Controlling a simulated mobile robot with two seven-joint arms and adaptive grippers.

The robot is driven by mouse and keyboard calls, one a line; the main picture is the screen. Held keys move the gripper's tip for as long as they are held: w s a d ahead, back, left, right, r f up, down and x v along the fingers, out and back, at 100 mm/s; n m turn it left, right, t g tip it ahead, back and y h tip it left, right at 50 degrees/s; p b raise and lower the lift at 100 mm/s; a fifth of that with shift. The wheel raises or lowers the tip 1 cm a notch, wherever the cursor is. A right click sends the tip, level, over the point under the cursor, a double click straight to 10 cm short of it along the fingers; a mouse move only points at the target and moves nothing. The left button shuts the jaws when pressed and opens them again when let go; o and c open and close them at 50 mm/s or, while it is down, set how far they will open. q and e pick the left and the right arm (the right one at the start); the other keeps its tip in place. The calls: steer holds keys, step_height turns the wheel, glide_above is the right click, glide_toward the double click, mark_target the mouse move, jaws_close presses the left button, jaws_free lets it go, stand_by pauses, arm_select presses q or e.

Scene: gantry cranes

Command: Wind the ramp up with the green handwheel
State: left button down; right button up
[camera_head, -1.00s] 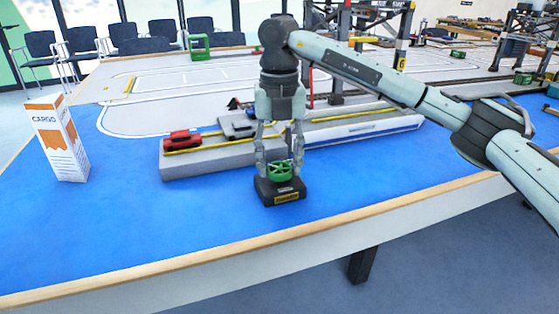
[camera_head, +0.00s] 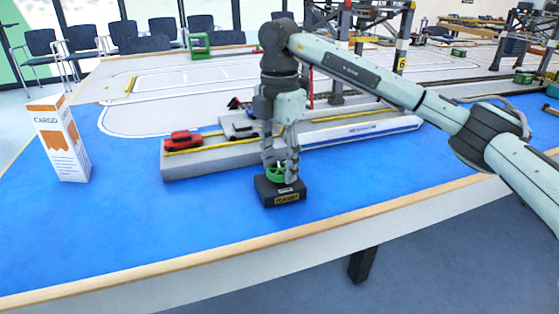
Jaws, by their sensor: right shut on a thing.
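The green handwheel (camera_head: 273,174) sits on a black base box (camera_head: 280,195) with a yellow label, near the table's front edge. My right gripper (camera_head: 280,168) comes down on it from above and is shut on the handwheel, whose rim is partly hidden by the fingers. The long grey ramp structure (camera_head: 215,160) with yellow edge lines lies just behind the box. Its right part (camera_head: 360,128) has a white side with a blue stripe. I cannot tell any tilt of the ramp. My left gripper is not in view.
A red car (camera_head: 182,141) and a grey car (camera_head: 240,127) stand on the grey structure. A white and orange cargo box (camera_head: 62,142) stands at the left. Gantry legs (camera_head: 403,45) rise behind. The blue table is clear at the front left.

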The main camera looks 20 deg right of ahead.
steer(key=m, duration=0.4)
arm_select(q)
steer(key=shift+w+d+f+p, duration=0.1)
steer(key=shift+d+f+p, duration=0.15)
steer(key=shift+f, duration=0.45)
arm_select(e)
steer(key=shift+m, duration=0.6)
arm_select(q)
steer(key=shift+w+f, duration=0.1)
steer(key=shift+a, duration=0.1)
arm_select(e)
steer(key=o, duration=1)
steer(key=shift+o, duration=0.8)
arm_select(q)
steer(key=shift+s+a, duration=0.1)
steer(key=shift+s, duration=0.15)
